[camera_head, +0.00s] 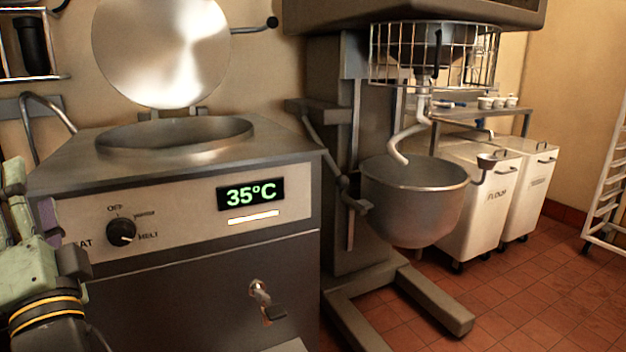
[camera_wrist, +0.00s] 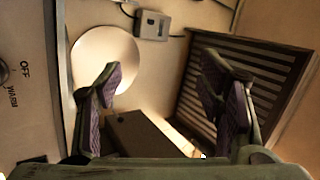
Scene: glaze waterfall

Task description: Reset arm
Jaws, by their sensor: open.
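My gripper (camera_wrist: 165,100) shows in the wrist view with its two purple-padded fingers wide apart and nothing between them. In the head view only part of my green and dark arm shows at the left edge, beside the front of the steel melting kettle (camera_head: 190,255); the fingertips are not clearly seen there. The kettle's control knob (camera_head: 121,232) sits on its front panel and the display (camera_head: 251,194) reads 35°C. In the wrist view part of a panel with OFF and WARM lettering (camera_wrist: 28,85) is at the left.
The kettle's round lid (camera_head: 165,50) stands raised. A tap (camera_head: 262,297) sticks out of its front. A floor mixer with a steel bowl (camera_head: 415,205) stands to the right. White wheeled bins (camera_head: 483,205) and a rack (camera_head: 608,190) are beyond. Red tile floor is open at the lower right.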

